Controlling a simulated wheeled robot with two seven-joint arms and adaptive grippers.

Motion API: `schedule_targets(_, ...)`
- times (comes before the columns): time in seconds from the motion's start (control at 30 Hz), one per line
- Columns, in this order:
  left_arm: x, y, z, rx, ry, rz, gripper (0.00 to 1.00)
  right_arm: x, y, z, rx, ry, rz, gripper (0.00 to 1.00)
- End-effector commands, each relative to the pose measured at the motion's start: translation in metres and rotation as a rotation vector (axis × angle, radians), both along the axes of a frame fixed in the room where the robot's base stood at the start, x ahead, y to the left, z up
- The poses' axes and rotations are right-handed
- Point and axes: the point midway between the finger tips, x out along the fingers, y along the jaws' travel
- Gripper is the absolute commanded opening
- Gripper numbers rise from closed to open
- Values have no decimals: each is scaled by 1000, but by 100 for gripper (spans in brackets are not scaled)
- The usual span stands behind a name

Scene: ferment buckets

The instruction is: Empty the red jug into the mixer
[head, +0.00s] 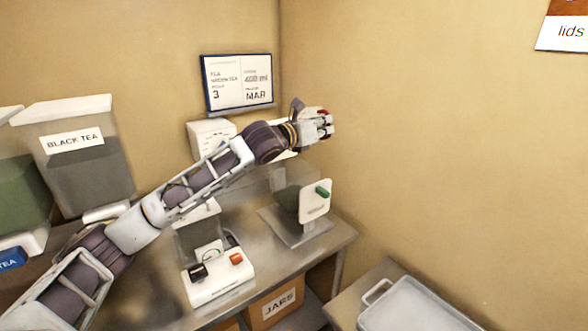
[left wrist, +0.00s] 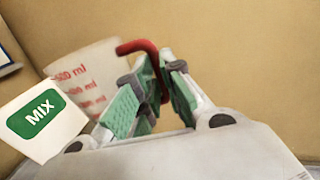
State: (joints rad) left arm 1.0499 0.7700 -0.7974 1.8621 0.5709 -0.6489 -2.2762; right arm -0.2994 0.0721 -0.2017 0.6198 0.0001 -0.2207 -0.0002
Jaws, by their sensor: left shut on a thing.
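My left gripper (head: 318,125) reaches across to the back corner, high above the counter. In the left wrist view its green-padded fingers (left wrist: 155,88) are shut on the red handle (left wrist: 138,46) of the jug. The jug (left wrist: 88,72) is pale, see-through and has red ml marks. In the head view mostly red bits show at the fingers; I cannot tell the jug's tilt or contents. The mixer (head: 315,200), with a white panel and green label, stands on the counter below the gripper. Its MIX panel (left wrist: 42,120) shows in front of the jug in the wrist view. My right gripper is out of view.
A white machine with an orange button (head: 225,278) stands left of the mixer. A black tea bin (head: 85,165) is at the left. A display board (head: 238,82) hangs on the back wall. A pale tray (head: 415,305) lies at the lower right.

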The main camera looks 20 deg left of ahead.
Motion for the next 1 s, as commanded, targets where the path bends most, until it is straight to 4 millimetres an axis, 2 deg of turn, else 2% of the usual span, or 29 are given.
schedule_targets(0.8,-43,-12,14,172,-134,0,0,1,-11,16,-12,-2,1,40)
schedule_targets(1.0,-47,-13,15,191,-149,0,0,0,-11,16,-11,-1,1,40)
